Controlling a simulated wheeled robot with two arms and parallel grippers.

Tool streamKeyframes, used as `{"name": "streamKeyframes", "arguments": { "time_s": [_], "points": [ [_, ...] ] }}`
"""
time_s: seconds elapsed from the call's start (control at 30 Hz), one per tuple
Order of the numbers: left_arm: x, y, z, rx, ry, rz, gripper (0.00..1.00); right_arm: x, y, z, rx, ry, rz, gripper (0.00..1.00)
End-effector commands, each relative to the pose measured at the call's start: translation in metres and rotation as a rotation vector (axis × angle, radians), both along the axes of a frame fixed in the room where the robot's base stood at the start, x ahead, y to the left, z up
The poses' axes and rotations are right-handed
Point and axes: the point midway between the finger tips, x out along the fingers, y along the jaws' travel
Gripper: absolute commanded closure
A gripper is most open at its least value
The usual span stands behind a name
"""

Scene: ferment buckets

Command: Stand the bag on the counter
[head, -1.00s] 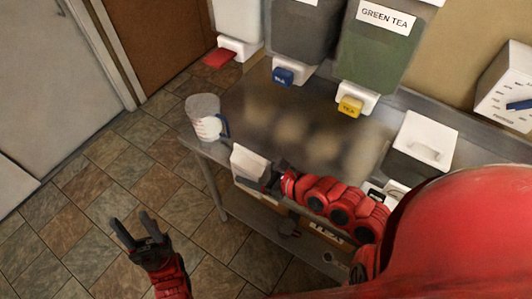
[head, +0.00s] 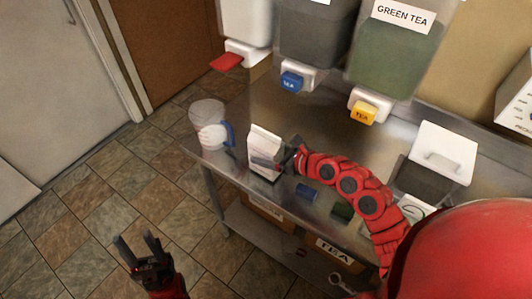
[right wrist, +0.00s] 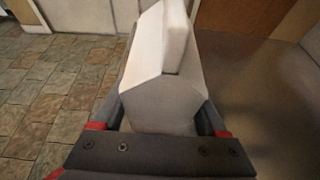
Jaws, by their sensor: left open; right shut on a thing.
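The white bag (head: 263,148) is upright at the front edge of the steel counter (head: 300,110), with a dark lower part. My right gripper (head: 292,156) is shut on it from the right side. The bag (right wrist: 165,75) fills the middle of the right wrist view between the fingers of my right gripper (right wrist: 165,130). I cannot tell whether the bag's base touches the counter. My left gripper (head: 140,246) is open and empty over the tiled floor, at the lower left.
A clear measuring jug (head: 208,122) with a blue handle stands left of the bag. Bins with red, blue and yellow spouts hang behind, one labelled GREEN TEA (head: 397,45). An open-lidded box (head: 428,178) is at right.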

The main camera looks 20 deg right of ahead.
Motion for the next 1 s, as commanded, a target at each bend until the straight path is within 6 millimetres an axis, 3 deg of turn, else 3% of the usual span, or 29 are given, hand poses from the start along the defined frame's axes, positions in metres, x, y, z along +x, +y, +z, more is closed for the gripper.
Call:
{"name": "streamKeyframes", "arguments": {
  "time_s": [0.47, 0.5, 0.63, 1.0],
  "points": [
    [0.0, 0.0, -0.0017, 0.0, 0.0, 0.0, 0.5, 0.0002, 0.0007, -0.0121, -0.001, -0.005, 0.002, 1.0],
    [0.0001, 0.0, -0.0018, 0.0, 0.0, 0.0, 0.5, 0.0001, 0.0006, -0.0121, -0.002, -0.004, 0.002, 0.23],
    [0.0, -0.0001, -0.0005, 0.0, 0.0, 0.0, 0.5, 0.0001, 0.0006, -0.0109, -0.001, -0.003, 0.001, 0.0],
    [0.0001, 0.0, 0.0015, 0.0, 0.0, 0.0, 0.5, -0.002, -0.0024, -0.0076, -0.002, -0.004, -0.002, 0.0]
  ]
}}
